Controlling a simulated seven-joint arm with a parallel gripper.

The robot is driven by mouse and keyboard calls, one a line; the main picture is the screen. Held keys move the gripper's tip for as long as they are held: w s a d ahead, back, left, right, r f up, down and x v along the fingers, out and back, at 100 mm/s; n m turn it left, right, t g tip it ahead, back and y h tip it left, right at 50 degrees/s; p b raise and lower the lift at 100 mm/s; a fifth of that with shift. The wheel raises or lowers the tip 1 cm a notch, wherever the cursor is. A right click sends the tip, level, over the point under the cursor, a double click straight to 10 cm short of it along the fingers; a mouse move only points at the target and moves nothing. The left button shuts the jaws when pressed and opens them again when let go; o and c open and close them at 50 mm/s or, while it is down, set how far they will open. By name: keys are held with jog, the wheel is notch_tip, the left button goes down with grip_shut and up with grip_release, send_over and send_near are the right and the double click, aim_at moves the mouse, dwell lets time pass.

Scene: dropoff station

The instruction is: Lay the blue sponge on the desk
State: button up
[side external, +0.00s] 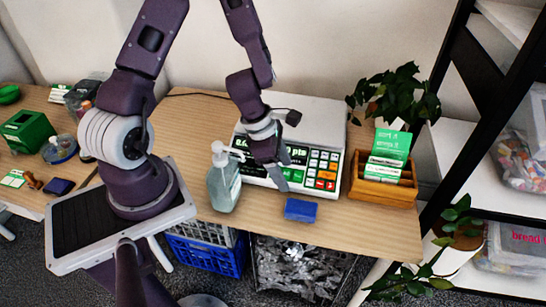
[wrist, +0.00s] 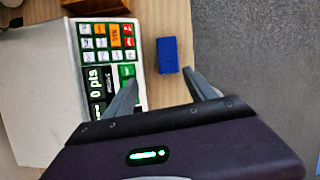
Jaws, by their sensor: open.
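The blue sponge (side external: 300,209) lies flat on the wooden desk (side external: 365,228), near its front edge and in front of the white scale. In the wrist view the blue sponge (wrist: 167,55) lies on bare wood beside the keypad, ahead of my fingertips. My gripper (side external: 284,172) is over the front of the scale, a little behind and left of the sponge. In the wrist view my gripper (wrist: 160,78) has its two fingers apart with nothing between them. The sponge does not appear to touch either finger.
The white scale (side external: 318,116) with its keypad stands behind the sponge. A soap pump bottle (side external: 223,180) stands to the left. A wooden card box (side external: 384,184) and a plant (side external: 395,98) are to the right. Crates (side external: 205,250) sit below the desk. Bare wood lies right of the sponge.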

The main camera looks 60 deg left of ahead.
jog(key=s+a+r+n+t+y, duration=0.1)
jog(key=a+r+n+y, duration=0.35)
jog(key=r+n, duration=0.35)
jog(key=s+a+r+n+y, duration=0.25)
jog(key=a+r+n, duration=0.3)
jog(key=n, duration=0.35)
jog(key=s+d+r+n+h, duration=0.2)
jog(key=s+d+r+n, duration=0.3)
jog(key=n, duration=0.8)
jog(key=s+d+r+n+t+h, duration=0.1)
jog(key=s+d+r+n, duration=0.5)
jog(key=n, duration=0.7)
notch_tip(320, 180, up, 2)
jog(key=shift+s+d+n+h, duration=0.3)
jog(key=shift+d+h, duration=0.6)
jog(key=shift+d, duration=0.1)
